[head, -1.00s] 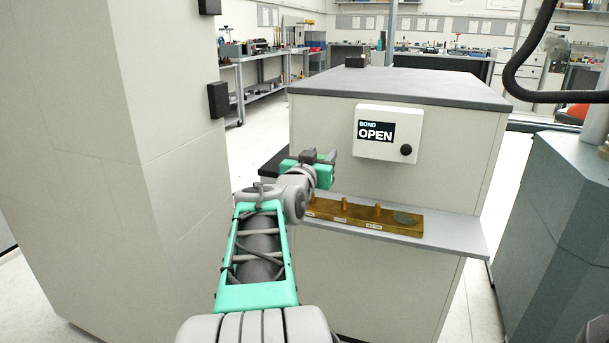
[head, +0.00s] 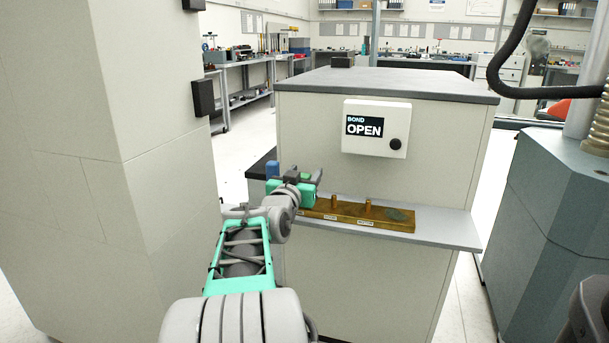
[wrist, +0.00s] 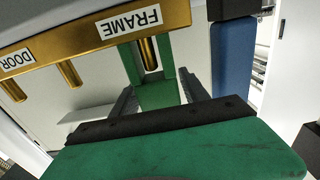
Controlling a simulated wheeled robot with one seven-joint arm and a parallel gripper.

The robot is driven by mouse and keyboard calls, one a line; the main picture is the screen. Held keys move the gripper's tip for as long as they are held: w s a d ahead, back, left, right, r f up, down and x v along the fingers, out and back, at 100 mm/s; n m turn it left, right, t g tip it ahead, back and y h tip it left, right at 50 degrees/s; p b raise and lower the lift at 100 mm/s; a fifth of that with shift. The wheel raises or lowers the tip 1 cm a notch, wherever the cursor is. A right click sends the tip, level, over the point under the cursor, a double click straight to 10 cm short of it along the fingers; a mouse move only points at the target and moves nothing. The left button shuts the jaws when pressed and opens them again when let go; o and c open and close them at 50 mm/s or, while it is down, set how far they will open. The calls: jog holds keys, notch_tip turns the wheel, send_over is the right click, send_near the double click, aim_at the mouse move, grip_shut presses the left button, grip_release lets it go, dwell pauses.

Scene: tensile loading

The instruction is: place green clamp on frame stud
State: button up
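The green clamp (wrist: 159,94) lies between the fingers of my gripper (wrist: 158,84) in the wrist view, and both fingers appear to touch its sides. Its two upright green parts show on either side of the frame stud (wrist: 150,54), a brass peg by the FRAME label. I cannot tell whether the clamp is seated on it. In the head view, my gripper (head: 304,177) is at the left end of the brass bar (head: 346,216), with a bit of green between its fingers. The gripper hides the frame stud there.
The DOOR stud (wrist: 69,74) stands beside the frame stud. The bar sits on a grey shelf (head: 447,228) below a panel reading OPEN (head: 375,128).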

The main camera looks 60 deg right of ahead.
jog(key=shift+o, duration=0.7)
jog(key=shift+r, duration=0.1)
